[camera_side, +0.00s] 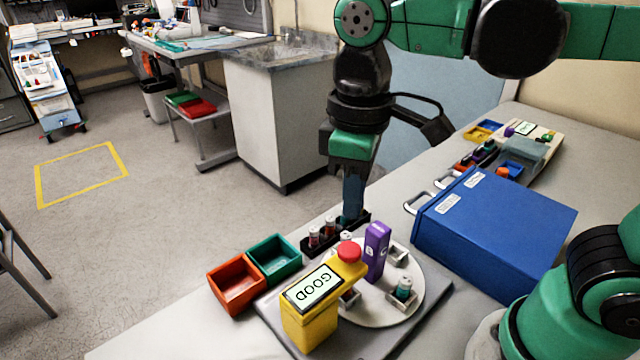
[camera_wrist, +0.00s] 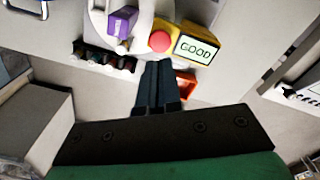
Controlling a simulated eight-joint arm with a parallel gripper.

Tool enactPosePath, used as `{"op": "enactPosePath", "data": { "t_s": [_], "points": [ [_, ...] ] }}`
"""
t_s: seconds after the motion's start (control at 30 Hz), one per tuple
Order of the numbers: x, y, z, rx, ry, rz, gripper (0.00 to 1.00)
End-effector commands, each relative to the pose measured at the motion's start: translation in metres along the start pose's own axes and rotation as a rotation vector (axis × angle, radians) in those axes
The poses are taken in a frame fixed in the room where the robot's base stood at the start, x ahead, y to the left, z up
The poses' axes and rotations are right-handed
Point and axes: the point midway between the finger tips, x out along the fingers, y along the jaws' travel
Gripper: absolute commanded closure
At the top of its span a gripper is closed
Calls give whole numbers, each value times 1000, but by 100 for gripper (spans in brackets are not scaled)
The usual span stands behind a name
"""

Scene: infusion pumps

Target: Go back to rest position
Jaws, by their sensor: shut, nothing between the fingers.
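My gripper (camera_side: 353,212) points down over the black vial rack (camera_side: 322,243) in the side view. Its fingers are together with nothing between them. In the wrist view the shut gripper (camera_wrist: 160,68) shows in the middle, below the red button (camera_wrist: 160,40). Vials with red and white tops stand in the rack beside the fingers. I cannot tell whether the fingertips touch the rack. The yellow station (camera_side: 306,318) has a screen reading "GOOD" and a red button. A purple block (camera_side: 376,250) stands by the white round plate (camera_side: 420,285), which holds a green-topped vial (camera_side: 403,288).
An orange bin (camera_side: 236,288) and a green bin (camera_side: 274,258) stand left of the station. A large blue box (camera_side: 495,235) is to the right on the table. Behind it is another station (camera_side: 525,150) with small coloured bins. Bare table lies at the front left.

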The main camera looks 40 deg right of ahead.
Motion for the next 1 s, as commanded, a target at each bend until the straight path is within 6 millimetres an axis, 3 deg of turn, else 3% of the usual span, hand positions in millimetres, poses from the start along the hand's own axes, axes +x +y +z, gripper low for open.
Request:
{"op": "enactPosePath", "data": {
  "t_s": [0.47,0.8,1.0],
  "points": [
    [-3,5,1,26,27,4,100],
    [42,82,15,444,516,131,100],
    [46,95,18,512,610,164,100]
  ]
}}
